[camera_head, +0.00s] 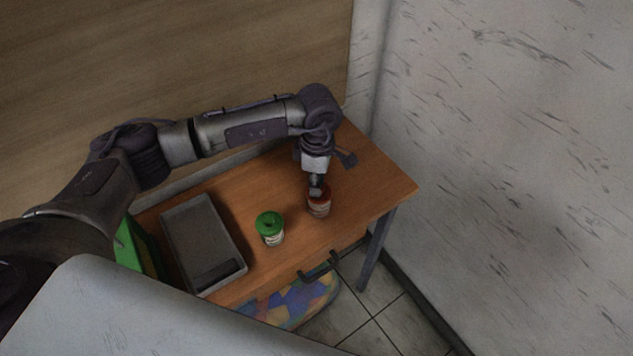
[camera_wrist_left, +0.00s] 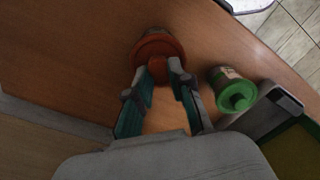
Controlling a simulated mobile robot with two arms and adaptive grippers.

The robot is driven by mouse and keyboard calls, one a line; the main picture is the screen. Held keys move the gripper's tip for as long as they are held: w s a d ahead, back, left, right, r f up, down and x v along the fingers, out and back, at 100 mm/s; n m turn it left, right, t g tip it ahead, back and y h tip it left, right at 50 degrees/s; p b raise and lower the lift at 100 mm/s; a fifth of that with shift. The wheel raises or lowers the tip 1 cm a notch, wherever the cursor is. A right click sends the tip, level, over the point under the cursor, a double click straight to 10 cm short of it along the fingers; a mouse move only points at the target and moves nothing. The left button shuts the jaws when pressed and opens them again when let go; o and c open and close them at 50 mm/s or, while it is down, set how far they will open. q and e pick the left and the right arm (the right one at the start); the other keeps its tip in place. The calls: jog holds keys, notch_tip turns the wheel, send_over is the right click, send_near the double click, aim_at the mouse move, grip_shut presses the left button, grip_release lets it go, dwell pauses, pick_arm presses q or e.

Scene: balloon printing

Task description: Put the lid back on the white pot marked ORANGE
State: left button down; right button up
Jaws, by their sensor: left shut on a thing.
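A small pot (camera_head: 320,211) with an orange-red lid (camera_head: 324,196) stands upright on the wooden table, right of its middle. My left gripper (camera_head: 316,190) points down over it. The pot's marking is too small to read. My right gripper is not in view.
A pot with a green lid (camera_head: 270,228) stands to the left; it also shows in the left wrist view (camera_wrist_left: 236,93). A grey tray (camera_head: 200,232) lies further left, beside a green box (camera_head: 134,250). A wall bounds the right. The table's right end is clear.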

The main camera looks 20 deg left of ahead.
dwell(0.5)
pick_arm(q)
jog(key=shift+b, duration=0.3)
jog(key=shift+f+b, duration=0.2)
jog(key=shift+b, duration=0.6)
dwell(1.1)
jog(key=shift+c, duration=2.4)
grip_release()
jog(key=shift+r, duration=0.15)
jog(key=shift+r+p, duration=1.5)
jog(key=shift+r, duration=1.9)
